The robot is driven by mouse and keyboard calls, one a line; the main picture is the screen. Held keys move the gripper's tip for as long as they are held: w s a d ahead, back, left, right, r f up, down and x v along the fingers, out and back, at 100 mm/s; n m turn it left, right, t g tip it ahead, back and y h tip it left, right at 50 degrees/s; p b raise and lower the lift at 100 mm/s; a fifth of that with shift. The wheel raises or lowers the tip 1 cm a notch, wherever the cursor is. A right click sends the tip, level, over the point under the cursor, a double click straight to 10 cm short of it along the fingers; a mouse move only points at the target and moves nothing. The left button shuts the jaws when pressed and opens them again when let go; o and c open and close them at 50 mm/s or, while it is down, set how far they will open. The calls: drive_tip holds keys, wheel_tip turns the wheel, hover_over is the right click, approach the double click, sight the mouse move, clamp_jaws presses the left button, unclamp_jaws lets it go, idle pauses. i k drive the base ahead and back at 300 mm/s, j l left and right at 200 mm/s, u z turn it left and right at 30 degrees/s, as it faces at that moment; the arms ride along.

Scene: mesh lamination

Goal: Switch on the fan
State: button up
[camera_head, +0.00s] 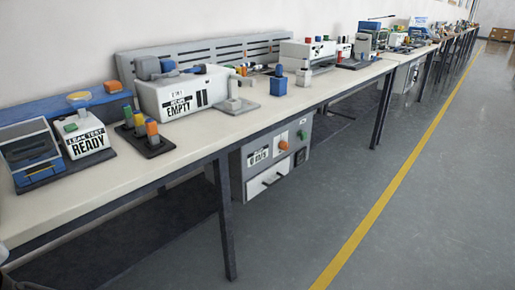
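I cannot make out anything that is clearly a fan. A grey box (270,178) hangs under the bench top. Its front has a small label, a green control (303,134), an orange one (283,145), a black square part (300,157) and a white drawer front with a handle (269,182). The label and the position of any switch are too small to read. My gripper is not in view.
A long white bench (95,193) runs to the far right on dark legs. A box marked "EMPTY" (186,101), one marked "LEAK TEST READY" (88,142) and several other devices stand on it. The grey floor (420,200) right of it is clear, with a yellow line (380,210).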

sight(304, 136)
drive_tip(key=i+l+z, duration=0.15)
drive_tip(key=i, duration=0.35)
drive_tip(key=i+z, duration=0.15)
drive_tip(key=i, duration=0.4)
